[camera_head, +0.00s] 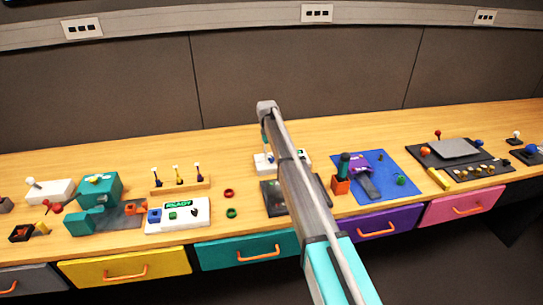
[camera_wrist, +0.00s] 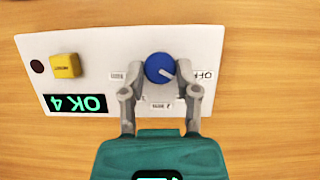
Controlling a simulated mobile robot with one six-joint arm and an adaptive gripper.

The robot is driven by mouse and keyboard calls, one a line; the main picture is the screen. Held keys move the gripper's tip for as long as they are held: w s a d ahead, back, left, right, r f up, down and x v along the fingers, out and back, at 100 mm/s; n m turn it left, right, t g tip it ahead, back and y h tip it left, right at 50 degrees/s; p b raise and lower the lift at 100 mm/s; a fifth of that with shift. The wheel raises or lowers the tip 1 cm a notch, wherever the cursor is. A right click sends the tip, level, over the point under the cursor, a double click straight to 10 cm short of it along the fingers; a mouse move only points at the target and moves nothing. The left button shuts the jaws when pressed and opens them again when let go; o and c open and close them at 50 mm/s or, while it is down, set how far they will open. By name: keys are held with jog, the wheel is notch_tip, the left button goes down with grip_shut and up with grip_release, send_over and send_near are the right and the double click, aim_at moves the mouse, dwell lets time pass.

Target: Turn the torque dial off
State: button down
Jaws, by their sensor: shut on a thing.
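The torque dial (camera_wrist: 158,67) is a round blue knob with a white pointer on a white panel (camera_wrist: 95,60) in the wrist view. Its pointer aims to the lower right, a little below the OFF label (camera_wrist: 207,75) at the right. Other small labels sit to the dial's left and below it. My gripper (camera_wrist: 160,69) is shut on the dial, with one finger on each side. In the head view the white panel (camera_head: 262,163) shows in part behind my arm, which hides the dial.
The panel also bears a yellow button (camera_wrist: 66,66), a dark round spot and a green display (camera_wrist: 77,104) reading OK 4, upside down. In the head view a white READY panel (camera_head: 182,221) stands to the left and a blue mat (camera_head: 392,163) to the right.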

jog(key=n+h, duration=0.1)
jog(key=n, duration=0.3)
jog(key=shift+s+a+t, duration=0.1)
jog(key=shift+s+t, duration=0.05)
jog(key=shift+t, duration=0.25)
jog(key=shift+c, duration=1.7)
grip_release()
